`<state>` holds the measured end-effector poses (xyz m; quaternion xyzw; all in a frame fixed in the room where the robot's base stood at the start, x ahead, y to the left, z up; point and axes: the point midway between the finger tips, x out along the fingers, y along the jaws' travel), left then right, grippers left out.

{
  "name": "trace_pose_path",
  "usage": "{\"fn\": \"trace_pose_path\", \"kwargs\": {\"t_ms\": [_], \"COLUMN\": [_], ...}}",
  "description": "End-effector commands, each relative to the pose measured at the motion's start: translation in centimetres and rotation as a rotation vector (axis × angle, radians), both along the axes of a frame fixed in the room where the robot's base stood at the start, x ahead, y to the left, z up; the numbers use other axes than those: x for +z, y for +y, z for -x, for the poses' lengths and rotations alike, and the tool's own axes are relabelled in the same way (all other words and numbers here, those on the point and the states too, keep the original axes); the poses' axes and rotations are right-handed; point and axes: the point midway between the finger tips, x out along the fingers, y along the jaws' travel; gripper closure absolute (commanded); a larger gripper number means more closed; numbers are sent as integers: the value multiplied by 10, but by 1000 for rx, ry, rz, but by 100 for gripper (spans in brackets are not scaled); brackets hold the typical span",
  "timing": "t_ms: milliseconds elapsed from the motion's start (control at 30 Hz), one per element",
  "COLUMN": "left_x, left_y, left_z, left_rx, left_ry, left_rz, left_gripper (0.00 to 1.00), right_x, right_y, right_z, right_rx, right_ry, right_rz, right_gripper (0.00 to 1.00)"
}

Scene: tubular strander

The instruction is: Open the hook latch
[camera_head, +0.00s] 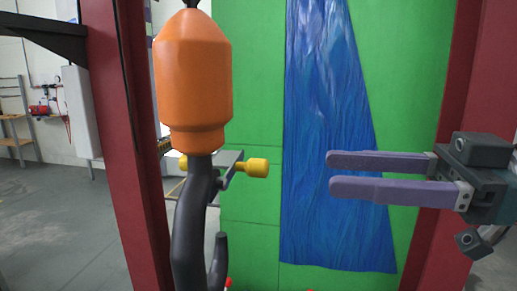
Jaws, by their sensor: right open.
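A crane hook hangs in the left half of the head view, with an orange body (193,75) above a black curved hook (190,225). The hook's upturned tip shows low down at its right. At the hook's neck a grey latch plate (229,160) with yellow knobs sticks out; the right yellow knob (257,168) shows clearly, the left one is partly hidden behind the neck. My right gripper (331,174) comes in from the right with two purple fingers apart and nothing between them. Its fingertips point left toward the yellow knob, with a gap between. My left gripper is not in view.
Dark red posts (128,150) stand left and right. Behind is a green panel (245,100) with a blue sheet (325,140) hanging on it. A grey cabinet (82,112) and shelves (14,120) are at the far left. Grey floor (55,225) is open at lower left.

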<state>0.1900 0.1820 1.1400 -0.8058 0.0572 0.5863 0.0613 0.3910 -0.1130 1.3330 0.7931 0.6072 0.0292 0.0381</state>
Motion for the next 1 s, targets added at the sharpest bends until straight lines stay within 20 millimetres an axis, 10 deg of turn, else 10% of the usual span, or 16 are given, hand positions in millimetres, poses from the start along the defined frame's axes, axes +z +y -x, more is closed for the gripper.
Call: {"fn": "trace_pose_path", "kwargs": {"t_ms": [400, 800, 1000], "left_x": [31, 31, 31], "left_y": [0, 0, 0], "left_z": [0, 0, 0], "left_rx": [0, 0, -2], "left_ry": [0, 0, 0], "left_rz": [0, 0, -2], "left_gripper": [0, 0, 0], "right_x": [3, 0, 0], "right_y": [70, 78, 78], "right_z": [-18, -20, -20], "right_rx": [3, 2, 2], "right_ry": [-4, -5, -5], "right_rz": [0, 2, 1], "right_gripper": [48, 49, 72]}}
